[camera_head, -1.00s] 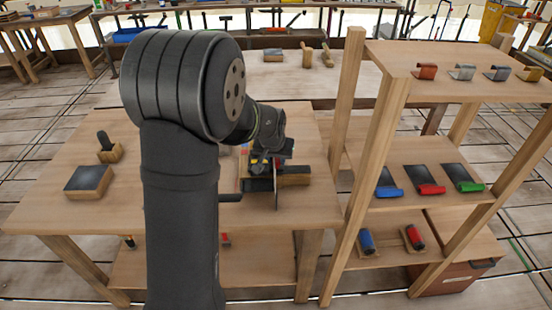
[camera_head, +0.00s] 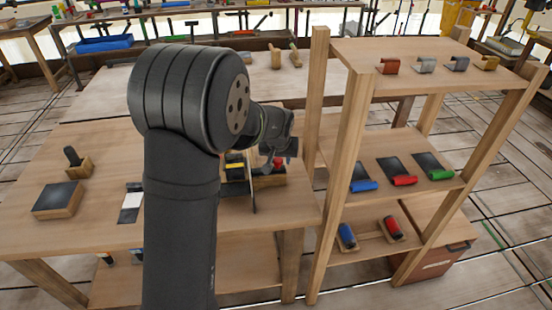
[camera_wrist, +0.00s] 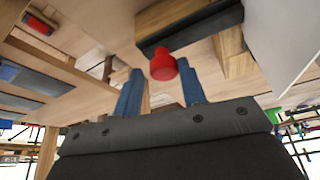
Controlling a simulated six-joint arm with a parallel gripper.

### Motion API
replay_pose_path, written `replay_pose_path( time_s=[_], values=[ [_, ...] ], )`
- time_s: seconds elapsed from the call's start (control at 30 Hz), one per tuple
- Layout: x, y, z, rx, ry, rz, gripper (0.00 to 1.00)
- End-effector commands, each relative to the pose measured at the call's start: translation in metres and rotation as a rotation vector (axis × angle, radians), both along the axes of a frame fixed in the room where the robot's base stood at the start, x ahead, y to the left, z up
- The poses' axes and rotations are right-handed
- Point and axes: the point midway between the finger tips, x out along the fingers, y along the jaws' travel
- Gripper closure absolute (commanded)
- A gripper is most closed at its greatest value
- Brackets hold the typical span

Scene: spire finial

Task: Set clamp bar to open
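A fixture stands on the wooden workbench (camera_head: 90,222), partly behind my arm in the head view. It has a thin upright plate (camera_head: 251,185) and a wooden block (camera_head: 268,182). In the wrist view, a dark bar (camera_wrist: 197,27) lies along a wooden block and a red knob (camera_wrist: 163,66) sticks out from it. This looks like the clamp bar, but I cannot tell its setting. My gripper (camera_wrist: 160,84) has two blue fingers, apart, with the red knob showing between their tips. I cannot tell whether they touch it. In the head view my gripper (camera_head: 284,158) is just above the block.
A wooden shelf rack (camera_head: 345,150) stands close on the right, holding coloured rollers and metal clips. A block with a dark top (camera_head: 58,200) and a small handled block (camera_head: 78,163) sit on the bench's left. A pale panel (camera_wrist: 283,45) is near my gripper's right side.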

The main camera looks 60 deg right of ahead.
Motion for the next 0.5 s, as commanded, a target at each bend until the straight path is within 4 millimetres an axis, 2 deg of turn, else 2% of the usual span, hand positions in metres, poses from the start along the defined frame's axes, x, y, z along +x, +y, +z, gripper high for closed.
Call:
replay_pose_path(
  time_s=[0.03, 0.07, 0.37, 0.5],
  values=[
    [-0.001, -0.001, 0.000, -0.002, -0.001, -0.002, 0.55],
    [-0.001, -0.001, 0.000, -0.001, 0.000, -0.002, 0.50],
    [0.001, 0.001, 0.001, 0.001, -0.001, -0.001, 0.50],
    [-0.001, 0.004, 0.011, -0.001, -0.002, -0.001, 0.50]
  ],
)
